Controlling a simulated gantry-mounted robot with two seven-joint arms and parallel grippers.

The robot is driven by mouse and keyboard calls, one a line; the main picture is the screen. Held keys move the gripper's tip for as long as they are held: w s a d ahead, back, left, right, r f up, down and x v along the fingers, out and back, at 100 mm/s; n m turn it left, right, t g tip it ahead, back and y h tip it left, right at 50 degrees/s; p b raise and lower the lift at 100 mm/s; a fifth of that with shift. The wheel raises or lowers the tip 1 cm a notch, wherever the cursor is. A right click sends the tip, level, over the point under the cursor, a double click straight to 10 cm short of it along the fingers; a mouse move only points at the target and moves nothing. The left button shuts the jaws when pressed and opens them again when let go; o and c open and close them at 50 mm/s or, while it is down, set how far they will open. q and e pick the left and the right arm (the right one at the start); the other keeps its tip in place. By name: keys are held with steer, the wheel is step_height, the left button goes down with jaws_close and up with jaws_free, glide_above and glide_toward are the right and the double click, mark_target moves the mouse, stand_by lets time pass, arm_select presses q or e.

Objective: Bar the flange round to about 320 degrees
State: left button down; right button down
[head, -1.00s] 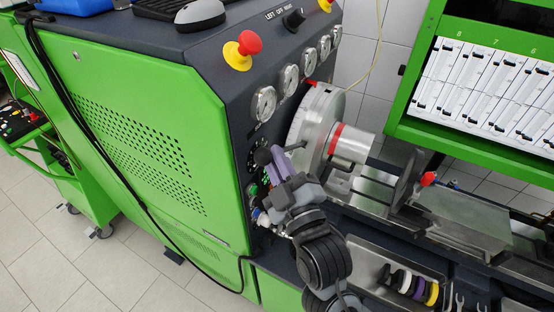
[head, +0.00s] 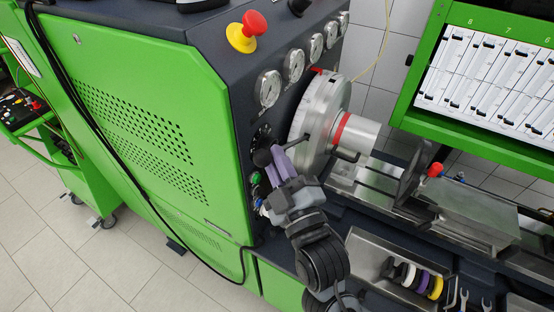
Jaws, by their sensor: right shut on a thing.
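The flange (head: 318,112) is a silver disc on the dark front panel of the green testbench, with a bright hub (head: 360,133) and a red ring (head: 340,130). A small red mark (head: 317,70) sits at its upper rim. My right gripper (head: 281,160), grey with purple fingers, is shut on the bar, left of the flange's lower part. The fingers partly hide the grip. A round black knob (head: 262,157) shows just left of the fingertips. My left gripper is not in view.
A red and yellow stop button (head: 247,30) and several gauges (head: 268,88) line the panel. A tray with coloured rings (head: 425,285) lies at lower right. A dark upright plate (head: 413,172) stands right of the hub. A green-framed rack (head: 440,60) is at upper right.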

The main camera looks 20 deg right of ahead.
steer(key=shift+f, duration=0.15)
steer(key=shift+s+a+f+n+t+b, duration=0.15)
steer(key=shift+s+a+f+n+b, duration=0.1)
steer(key=shift+f+b, duration=0.35)
steer(key=shift+s+a+f+n+t+b, duration=0.2)
steer(key=shift+f+b, duration=0.25)
steer(key=shift+f, duration=0.15)
steer(key=f, duration=0.1)
steer(key=b, duration=0.1)
steer(key=f+n+y+b, duration=0.1)
steer(key=shift+s+a+f, duration=0.3)
steer(key=shift+s+a, duration=0.05)
steer(key=shift+s+a+r, duration=0.1)
steer(key=shift+r, duration=0.1)
